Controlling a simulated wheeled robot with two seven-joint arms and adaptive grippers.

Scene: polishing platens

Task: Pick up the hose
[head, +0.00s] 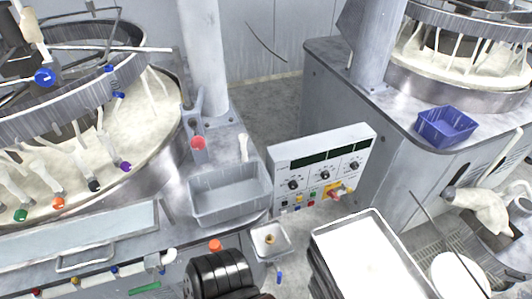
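I cannot tell for sure which item is the hose. A thin dark curved line (266,42) shows against the back wall in the head view. A pale tube-like piece (505,156) slants along the right-hand machine at the right edge. Pale tubes also hang around the ring of the left polishing machine (60,110). A black ribbed cylinder (218,275) is cut off at the bottom edge. I cannot make out either gripper's fingers in this view.
A grey bin (230,192) stands on the left machine's deck beside a control box (322,166) with knobs. A blue basket (446,126) sits on the right machine's deck. A white-topped tray (368,265) and small metal tray (270,240) are at the front.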

